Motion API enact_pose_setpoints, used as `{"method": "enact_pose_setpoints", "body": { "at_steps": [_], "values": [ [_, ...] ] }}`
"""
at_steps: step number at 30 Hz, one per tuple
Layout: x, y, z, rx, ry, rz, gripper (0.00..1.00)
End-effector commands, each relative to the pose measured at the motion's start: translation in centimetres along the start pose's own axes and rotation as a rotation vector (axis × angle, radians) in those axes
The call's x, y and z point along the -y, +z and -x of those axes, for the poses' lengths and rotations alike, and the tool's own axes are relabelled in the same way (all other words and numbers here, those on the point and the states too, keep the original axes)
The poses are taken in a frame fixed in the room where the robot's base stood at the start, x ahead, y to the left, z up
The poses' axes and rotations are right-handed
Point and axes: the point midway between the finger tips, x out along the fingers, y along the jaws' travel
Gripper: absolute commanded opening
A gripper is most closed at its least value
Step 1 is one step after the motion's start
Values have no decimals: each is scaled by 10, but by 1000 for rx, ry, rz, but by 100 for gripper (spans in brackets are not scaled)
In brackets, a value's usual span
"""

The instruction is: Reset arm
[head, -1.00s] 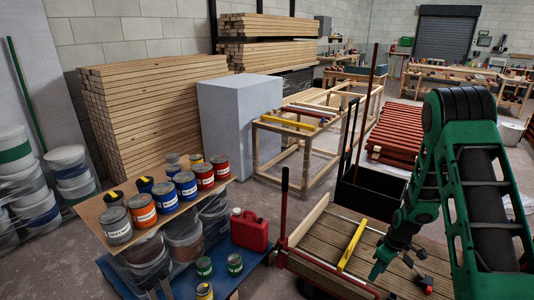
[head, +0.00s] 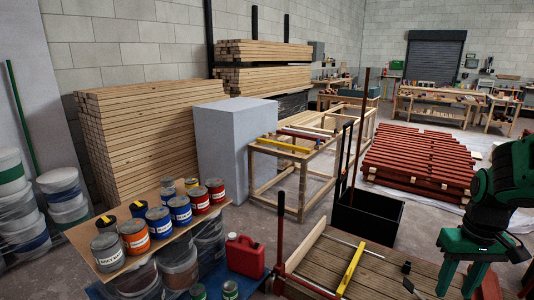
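My gripper (head: 460,282) is at the lower right of the head view, at the end of my green and black arm. Its two green fingers point down with a gap between them, and no object shows in the gap. It is in front of the right part of a slatted wooden cart deck (head: 323,262). I cannot tell its height above the deck. A yellow level (head: 350,268) lies on the deck to the left of the gripper, apart from it. A small black tool (head: 407,268) lies between them.
A stack of red-painted battens (head: 420,155) lies behind the cart. A black open bin (head: 367,215) stands just beyond the deck. Paint tins (head: 160,222) and a red canister (head: 245,256) are at the left. Grey floor (head: 415,228) shows between bin and arm.

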Motion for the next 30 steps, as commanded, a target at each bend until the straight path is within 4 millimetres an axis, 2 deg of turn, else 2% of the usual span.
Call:
{"method": "enact_pose_setpoints", "body": {
  "at_steps": [3,9,15,19,30],
  "values": [
    [-2,37,21,-1,-2,-101,38],
    [-3,94,41,10,-11,-259,38],
    [1,130,48,22,-20,-358,38],
    [2,137,49,25,-22,-379,38],
    [2,137,49,26,-22,-380,38]
  ]
}}
